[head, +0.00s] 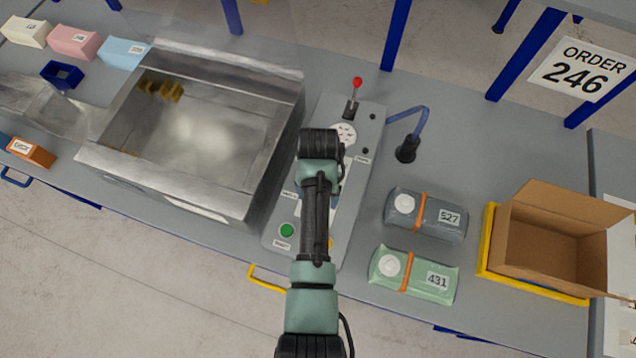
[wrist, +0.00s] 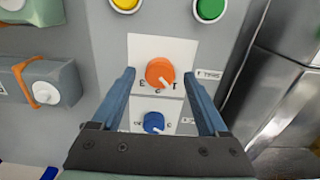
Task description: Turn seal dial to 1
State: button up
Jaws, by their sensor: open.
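In the wrist view an orange dial (wrist: 159,71) sits on a white plate (wrist: 137,50) with the marks 1, 2 and 3 below it. Its white pointer is turned to the lower right, near the 1. A blue dial (wrist: 154,121) sits below it. I cannot read which one is labelled seal. My gripper (wrist: 159,73) is open, its blue fingers on either side of the orange dial, with gaps visible and nothing held. In the head view my arm covers the dials on the grey control panel (head: 357,160), and the fingers are hidden.
A yellow button (wrist: 125,3) and a green button (wrist: 209,8) sit beyond the dials. A red-topped lever (head: 356,84) stands on the panel. A steel chamber (head: 190,130) is left; sealed bags, including a green bag (head: 414,273), and an open box (head: 555,235) are right.

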notch_tip(320, 180, up, 12)
jog(key=shift+r, duration=0.15)
dwell(0.7)
